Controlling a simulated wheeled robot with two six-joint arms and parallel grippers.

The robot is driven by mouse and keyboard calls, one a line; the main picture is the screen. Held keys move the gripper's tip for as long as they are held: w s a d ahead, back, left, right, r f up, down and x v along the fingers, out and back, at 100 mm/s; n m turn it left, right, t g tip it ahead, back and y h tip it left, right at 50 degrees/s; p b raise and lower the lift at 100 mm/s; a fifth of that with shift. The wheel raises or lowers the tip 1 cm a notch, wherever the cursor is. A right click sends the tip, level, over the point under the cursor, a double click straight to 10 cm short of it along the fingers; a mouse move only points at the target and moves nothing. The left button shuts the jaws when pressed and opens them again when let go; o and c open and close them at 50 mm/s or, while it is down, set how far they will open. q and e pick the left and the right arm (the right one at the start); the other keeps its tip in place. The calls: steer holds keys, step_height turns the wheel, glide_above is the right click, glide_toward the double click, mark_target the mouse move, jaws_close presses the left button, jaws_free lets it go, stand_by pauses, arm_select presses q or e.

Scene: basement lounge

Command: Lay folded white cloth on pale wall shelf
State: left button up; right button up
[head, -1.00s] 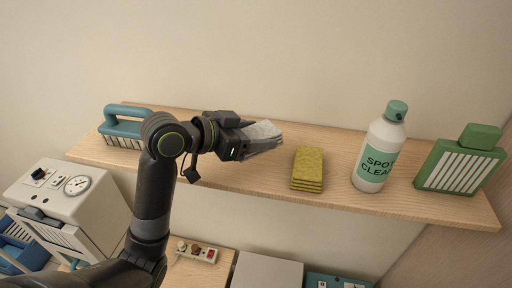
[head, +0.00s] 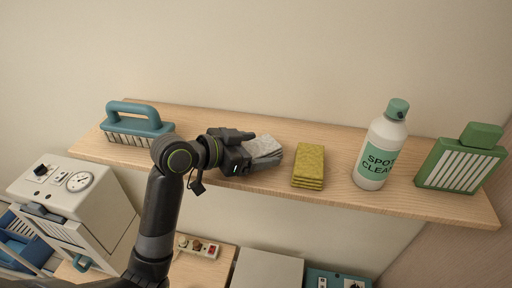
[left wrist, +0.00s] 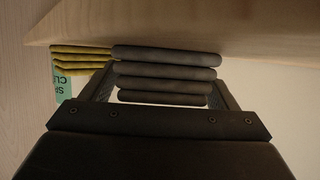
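The folded white cloth (head: 264,146) is between the fingers of my left gripper (head: 258,150), which appears shut on it. In the left wrist view the folded cloth (left wrist: 166,73) shows as a stack of dark, shaded layers with a finger on each side. The pale wall shelf (head: 330,195) runs across the head view. The cloth is low over the shelf's front part, left of the yellow cloths; I cannot tell whether it touches the wood. The shelf (left wrist: 255,35) fills the top of the left wrist view. My right gripper is not in view.
On the shelf stand a blue brush (head: 138,124), folded yellow cloths (head: 308,166), a spray bottle (head: 380,150) and a green container (head: 460,160). The yellow stack is close to the right of the held cloth. A white machine (head: 75,200) is below left.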

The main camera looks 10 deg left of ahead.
arm_select(q)
steer(key=shift+r, duration=0.25)
steer(key=shift+s+a, duration=0.15)
steer(key=shift+a, duration=0.05)
steer(key=b+v, duration=0.1)
steer(key=v, duration=0.9)
steer(key=shift+s+a+f, duration=0.1)
steer(key=shift+a, duration=0.05)
steer(key=shift+s+a+r, duration=0.3)
steer(key=shift+s, duration=0.15)
